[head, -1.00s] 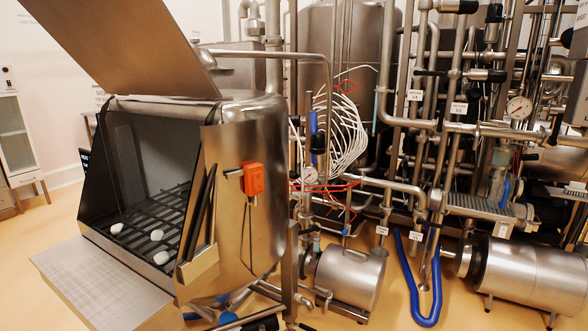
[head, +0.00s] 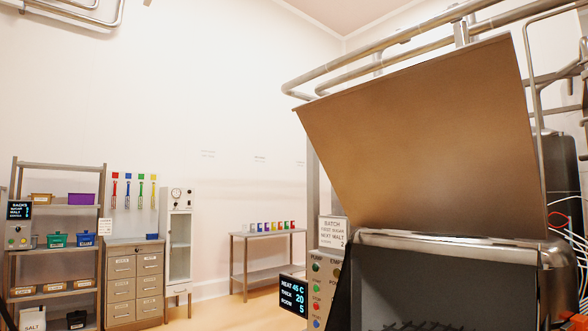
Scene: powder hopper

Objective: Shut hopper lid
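The hopper lid (head: 425,140) is a large flat metal panel at the right of the head view. It stands raised and tilted above the opening of the powder hopper (head: 450,243). The hopper's dark interior and part of its grid show at the bottom edge; the rest of the hopper is cut off. My gripper is not in view.
A control panel (head: 326,292) with buttons and a dark display (head: 293,296) stand just left of the hopper. A shelf rack (head: 60,168), a drawer cabinet (head: 135,282) and a small table (head: 268,235) line the far wall. Pipes run behind the lid.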

